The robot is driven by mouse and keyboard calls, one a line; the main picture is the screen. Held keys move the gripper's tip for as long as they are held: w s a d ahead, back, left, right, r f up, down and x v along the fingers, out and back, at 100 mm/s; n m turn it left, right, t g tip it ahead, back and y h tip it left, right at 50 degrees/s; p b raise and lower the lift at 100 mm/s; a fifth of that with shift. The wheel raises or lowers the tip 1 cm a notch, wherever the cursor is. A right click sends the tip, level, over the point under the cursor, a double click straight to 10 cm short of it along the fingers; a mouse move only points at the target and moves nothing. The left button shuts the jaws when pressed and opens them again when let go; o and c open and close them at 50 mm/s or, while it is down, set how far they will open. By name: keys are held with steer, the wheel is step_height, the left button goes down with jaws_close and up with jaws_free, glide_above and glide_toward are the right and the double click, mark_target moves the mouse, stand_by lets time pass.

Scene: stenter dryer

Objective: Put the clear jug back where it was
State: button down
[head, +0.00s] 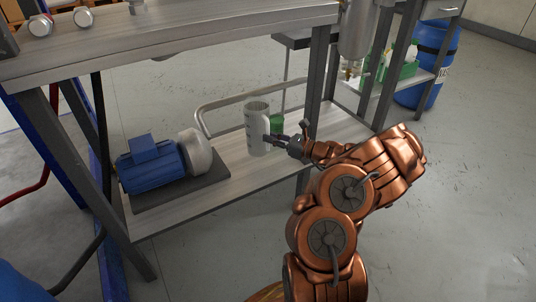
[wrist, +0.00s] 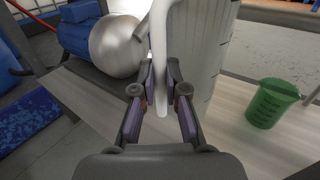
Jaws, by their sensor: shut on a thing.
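The clear jug (head: 257,128) is upright at the lower shelf (head: 235,178) of the bench, to the right of a blue motor pump. In the wrist view the jug (wrist: 198,60) fills the upper middle, with its handle (wrist: 159,60) towards me. My gripper (head: 284,139) reaches in from the right. In the wrist view my gripper (wrist: 160,105) has its two fingers closed around the jug's handle. I cannot tell whether the jug's base touches the shelf.
The blue motor pump (head: 153,160) stands on a dark plate close left of the jug. A green beaker (wrist: 271,103) stands right of the jug in the wrist view. A bent metal tube (head: 222,101) lies behind. The bench top (head: 180,35) overhangs the shelf, and a leg (head: 318,68) stands at the right.

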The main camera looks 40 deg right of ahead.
step_height(320, 180, down, 6)
steer(key=shift+r+b, duration=0.15)
steer(key=shift+b, duration=0.85)
steer(key=c, duration=1.2)
jaws_free()
